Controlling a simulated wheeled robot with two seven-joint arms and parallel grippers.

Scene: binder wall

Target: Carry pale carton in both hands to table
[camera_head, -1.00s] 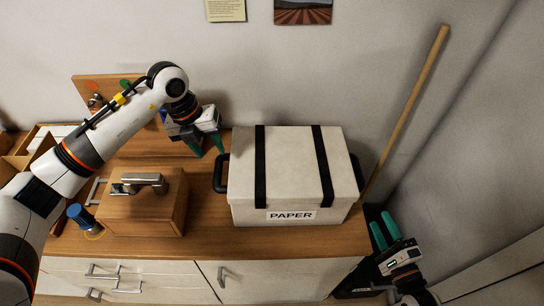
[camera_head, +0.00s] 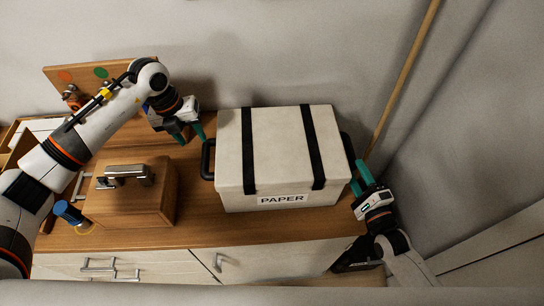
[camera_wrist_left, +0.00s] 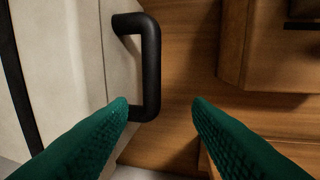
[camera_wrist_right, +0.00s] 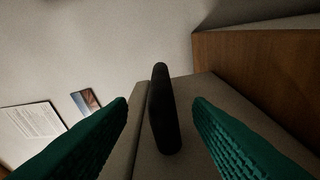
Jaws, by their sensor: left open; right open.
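The pale carton (camera_head: 278,160) with two black straps and a PAPER label sits on the wooden counter top. It has a black handle on each short side. My left gripper (camera_head: 190,136) is open beside the carton's left handle (camera_head: 207,160); in the left wrist view that handle (camera_wrist_left: 150,65) lies ahead of the fingertips, close to the left finger. My right gripper (camera_head: 361,179) is open at the carton's right side; in the right wrist view the right handle (camera_wrist_right: 163,110) stands between the two fingers. Contact with the handles cannot be told.
A wooden box (camera_head: 130,195) with a metal handle stands left of the carton, close by. A blue-handled tool (camera_head: 70,212) lies at the counter's left front. A wooden pole (camera_head: 402,80) leans on the wall at the right. Drawers (camera_head: 110,268) run below the counter.

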